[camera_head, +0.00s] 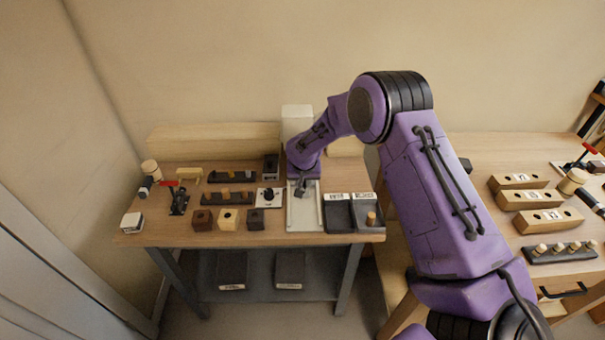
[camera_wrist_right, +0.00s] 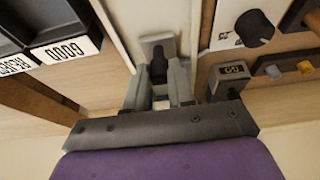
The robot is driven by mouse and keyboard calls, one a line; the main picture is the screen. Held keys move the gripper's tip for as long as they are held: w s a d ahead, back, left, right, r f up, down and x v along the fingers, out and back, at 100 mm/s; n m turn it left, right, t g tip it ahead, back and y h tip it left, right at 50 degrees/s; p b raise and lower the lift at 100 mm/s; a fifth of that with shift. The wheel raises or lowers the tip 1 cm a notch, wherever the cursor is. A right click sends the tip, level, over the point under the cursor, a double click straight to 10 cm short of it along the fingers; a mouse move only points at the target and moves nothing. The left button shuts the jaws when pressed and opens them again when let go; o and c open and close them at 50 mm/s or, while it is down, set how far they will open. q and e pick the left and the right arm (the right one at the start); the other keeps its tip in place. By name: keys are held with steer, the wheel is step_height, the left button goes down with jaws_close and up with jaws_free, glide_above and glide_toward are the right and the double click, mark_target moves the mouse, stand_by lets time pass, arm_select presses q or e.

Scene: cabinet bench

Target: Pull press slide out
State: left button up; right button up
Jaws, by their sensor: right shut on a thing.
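The press is a white upright housing (camera_head: 297,118) at the back of the left bench, with a long pale slide track (camera_head: 304,216) running toward the front edge. My right gripper (camera_head: 302,188) reaches down over the back part of this track. In the right wrist view, my right gripper (camera_wrist_right: 158,88) is shut on a small dark upright handle (camera_wrist_right: 158,68) of the press slide. A grey block (camera_wrist_right: 157,42) of the slide shows just beyond the fingers, between the pale track walls. The grip itself is partly hidden by the fingers. My left gripper is not in view.
Two dark trays (camera_head: 338,221) stand right of the track; labels reading GOOD and REJECT show in the wrist view (camera_wrist_right: 66,50). A white plate with a black knob (camera_head: 268,197) is close on the left. Several blocks and racks fill the bench further left.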

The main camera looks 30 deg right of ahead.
steer(key=shift+s+a+r+g+y+p, duration=0.15)
steer(key=shift+s+a+g+y+p, duration=0.3)
steer(key=shift+s+p, duration=0.6)
steer(key=shift+a+p, duration=0.15)
steer(key=shift+p, duration=0.15)
steer(key=shift+s+a, duration=0.1)
steer(key=shift+s, duration=0.05)
steer(key=shift+s+a+g+y+p, duration=0.3)
steer(key=shift+s+g+p, duration=0.3)
steer(key=shift+p, duration=0.3)
steer(key=shift+s+a+g+p, duration=0.35)
steer(key=shift+s+a+p, duration=0.15)
steer(key=shift+s+p, duration=0.15)
steer(key=shift+s+a+y, duration=0.1)
steer(key=shift+s+y, duration=0.1)
steer(key=shift+y, duration=0.05)
steer(key=shift+s, duration=0.1)
